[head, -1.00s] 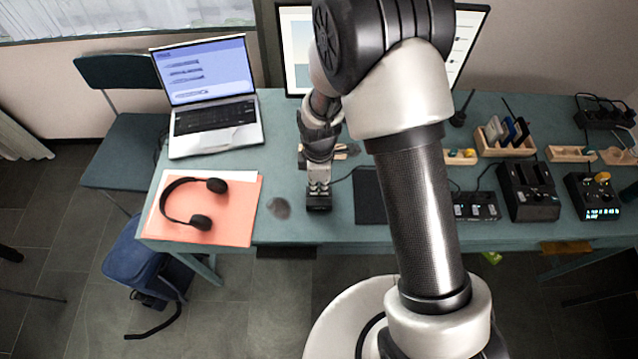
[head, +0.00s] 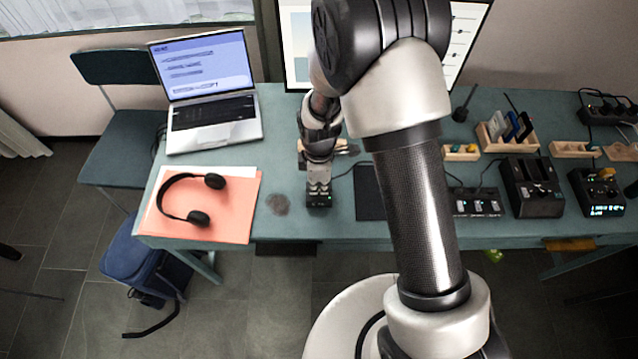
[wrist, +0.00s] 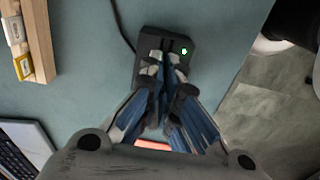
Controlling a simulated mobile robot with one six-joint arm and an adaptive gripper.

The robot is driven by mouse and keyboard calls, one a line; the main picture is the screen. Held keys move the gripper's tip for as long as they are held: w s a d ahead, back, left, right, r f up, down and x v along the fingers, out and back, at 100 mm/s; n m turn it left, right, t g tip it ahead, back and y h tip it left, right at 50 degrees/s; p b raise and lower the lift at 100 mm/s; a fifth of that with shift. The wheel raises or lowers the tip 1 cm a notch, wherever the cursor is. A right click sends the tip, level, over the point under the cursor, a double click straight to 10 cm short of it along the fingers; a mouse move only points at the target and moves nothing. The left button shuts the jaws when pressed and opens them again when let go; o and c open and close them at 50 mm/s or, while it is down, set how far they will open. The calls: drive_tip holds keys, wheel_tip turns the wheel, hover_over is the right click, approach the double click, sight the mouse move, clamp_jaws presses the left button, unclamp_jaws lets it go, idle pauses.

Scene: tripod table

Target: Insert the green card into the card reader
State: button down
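The card reader (wrist: 183,47) is a small black box with a lit green light, near the top middle of the wrist view. In the head view the card reader (head: 318,200) sits near the table's front edge, below my gripper (head: 319,184). In the wrist view my gripper (wrist: 163,80) has its fingertips close together right at the reader, overlapping its near part. I cannot make out the green card in either view. The fingers cover the space between them, so I cannot tell whether they hold anything.
A wooden holder (head: 491,146) with several cards stands at the right. Black devices (head: 531,187) line the table's right side. A laptop (head: 212,125) and headphones (head: 197,217) on an orange folder (head: 240,222) lie left. A dark mat (head: 369,190) lies right of the reader.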

drive_tip(key=c, duration=1.7)
unclamp_jaws()
wheel_tip(320, 180, up, 12)
drive_tip(key=shift+f, duration=0.1)
wheel_tip(320, 180, up, 7)
drive_tip(key=m+t, duration=0.1)
drive_tip(key=m, duration=0.2)
hover_over(319, 188)
drive_tip(key=s+d, duration=0.2)
drive_tip(key=d, duration=0.1)
drive_tip(key=s+d+r+m+t, duration=0.1)
drive_tip(key=s+d+r+m, duration=0.45)
drive_tip(key=r, duration=0.35)
drive_tip(key=s+d+r+m+t, duration=0.1)
drive_tip(key=s+m, duration=0.2)
drive_tip(key=s, duration=0.1)
drive_tip(key=s+d+r+m, duration=0.1)
drive_tip(key=s+r+m, duration=0.1)
drive_tip(key=s+m, duration=0.1)
drive_tip(key=s+d+r+m+t, duration=0.1)
drive_tip(key=s+d+r+m, duration=0.1)
drive_tip(key=s, duration=0.3)
drive_tip(key=shift+m+t, duration=0.3)
drive_tip(key=shift+m, duration=0.25)
